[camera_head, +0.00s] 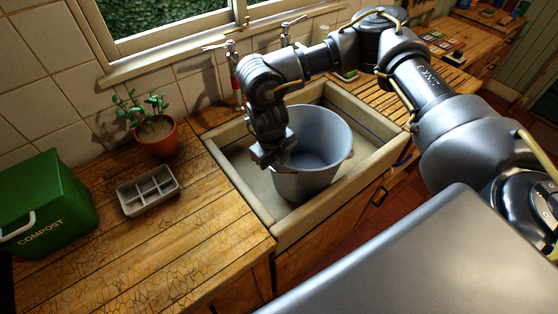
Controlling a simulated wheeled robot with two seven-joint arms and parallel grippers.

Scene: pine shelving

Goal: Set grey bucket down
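The grey bucket (307,180) is upright in the white sink (237,171), its mouth facing up and empty as far as I can see. My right gripper (272,155) is at the bucket's left rim, pointing down. Its fingers are small and dark here, and I cannot tell whether they grip the rim or only touch it. The bucket's base is low in the basin; whether it rests on the bottom is unclear. My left gripper is not in view.
A seedling tray (147,191), a potted plant (155,135) and a green compost bin (45,205) stand on the wooden counter at left. Taps (232,70) rise behind the sink. A slatted drainboard (440,78) lies to the right. The front-left counter is clear.

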